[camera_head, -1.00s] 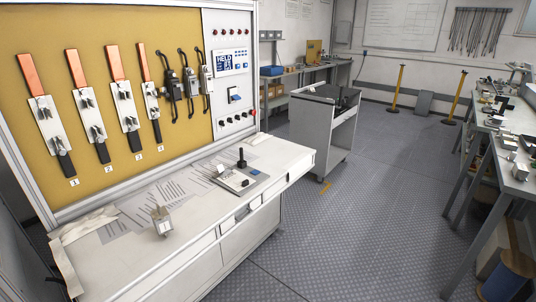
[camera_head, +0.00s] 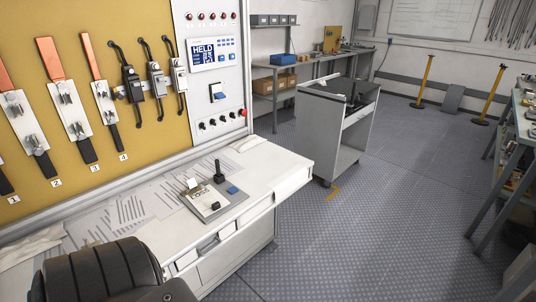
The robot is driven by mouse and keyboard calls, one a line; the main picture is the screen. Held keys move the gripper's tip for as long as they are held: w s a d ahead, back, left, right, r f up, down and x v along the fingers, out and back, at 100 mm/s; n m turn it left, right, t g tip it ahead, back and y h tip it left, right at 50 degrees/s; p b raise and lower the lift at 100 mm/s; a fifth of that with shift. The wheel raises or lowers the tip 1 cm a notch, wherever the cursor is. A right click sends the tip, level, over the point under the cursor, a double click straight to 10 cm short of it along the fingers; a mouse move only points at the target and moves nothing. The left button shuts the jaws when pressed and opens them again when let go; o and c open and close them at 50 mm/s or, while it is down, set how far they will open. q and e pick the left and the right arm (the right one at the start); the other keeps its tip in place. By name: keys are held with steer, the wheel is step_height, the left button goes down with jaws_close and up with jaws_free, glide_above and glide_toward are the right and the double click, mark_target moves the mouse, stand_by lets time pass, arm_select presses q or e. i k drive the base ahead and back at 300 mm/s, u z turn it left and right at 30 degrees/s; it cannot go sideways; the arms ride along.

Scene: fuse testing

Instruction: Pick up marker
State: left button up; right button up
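I cannot make out a marker for certain. The white worktop (camera_head: 262,172) below the yellow panel holds a small test fixture (camera_head: 232,199) with a black upright handle (camera_head: 219,172), a blue part (camera_head: 232,190) and a small pale piece (camera_head: 192,184) at its left. Printed sheets (camera_head: 128,212) lie to its left. Neither of my grippers is in view. A dark ribbed part, apparently of my own arm, covers the lower left corner and hides the near left of the worktop.
The yellow panel (camera_head: 70,150) carries orange-handled tools and clamps. A control panel (camera_head: 213,100) with a display reading "HELD" stands beside it. A grey cart (camera_head: 318,122) stands beyond the worktop. A cluttered bench (camera_head: 528,125) is at right. The floor (camera_head: 390,220) between is clear.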

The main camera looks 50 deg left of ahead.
mark_target(217, 161)
steer(key=z, duration=0.05)
steer(key=i, duration=0.95)
steer(key=u, duration=0.2)
